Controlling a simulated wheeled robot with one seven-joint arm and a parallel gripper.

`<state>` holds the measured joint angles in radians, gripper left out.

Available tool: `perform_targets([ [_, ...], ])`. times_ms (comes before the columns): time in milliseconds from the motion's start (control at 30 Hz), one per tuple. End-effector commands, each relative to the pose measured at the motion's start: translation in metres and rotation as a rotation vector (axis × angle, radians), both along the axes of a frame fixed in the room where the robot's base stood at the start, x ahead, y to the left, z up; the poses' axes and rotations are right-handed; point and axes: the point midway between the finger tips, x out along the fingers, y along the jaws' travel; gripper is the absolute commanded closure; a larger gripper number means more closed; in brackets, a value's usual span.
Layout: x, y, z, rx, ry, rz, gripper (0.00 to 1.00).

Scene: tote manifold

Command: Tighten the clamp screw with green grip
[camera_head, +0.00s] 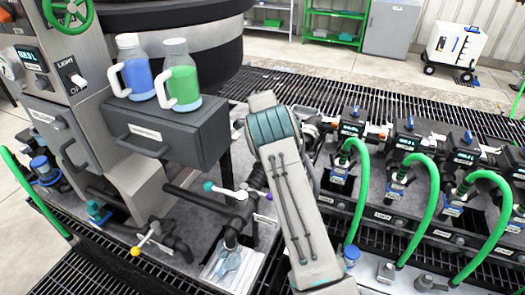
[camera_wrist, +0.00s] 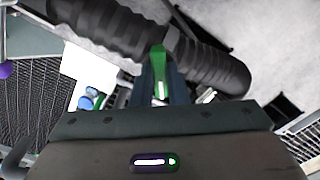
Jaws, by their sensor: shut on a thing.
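The green grip of the clamp screw (camera_wrist: 158,58) shows in the wrist view, upright in the middle, between my two dark fingers. My gripper (camera_wrist: 160,78) is shut on this green grip. A thick dark ribbed pipe (camera_wrist: 215,68) runs diagonally behind the grip and fingers. The lower part of the screw and the clamp body are mostly hidden by my gripper. In the head view my arm covers the grip and fingertips, so I cannot see them there.
In the head view, pipes with handles, one white with a teal end (camera_head: 208,187), stand left of my arm. Modules with green hoses (camera_head: 362,190) stand close on the right. A dark box (camera_head: 170,130) carries a blue jug (camera_head: 135,70) and a green jug (camera_head: 182,80).

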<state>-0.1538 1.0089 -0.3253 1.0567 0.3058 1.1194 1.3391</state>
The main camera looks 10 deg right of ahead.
Motion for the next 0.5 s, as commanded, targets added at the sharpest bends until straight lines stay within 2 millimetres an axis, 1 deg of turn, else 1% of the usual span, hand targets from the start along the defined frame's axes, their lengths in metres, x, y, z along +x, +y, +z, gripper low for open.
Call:
perform_targets([
  [200, -0.0001, 0.0005, 0.0011, -0.001, 0.000, -0.203, 1.00],
  [500, -0.0001, -0.0002, 0.0011, -0.002, 0.000, -0.454, 1.00],
])
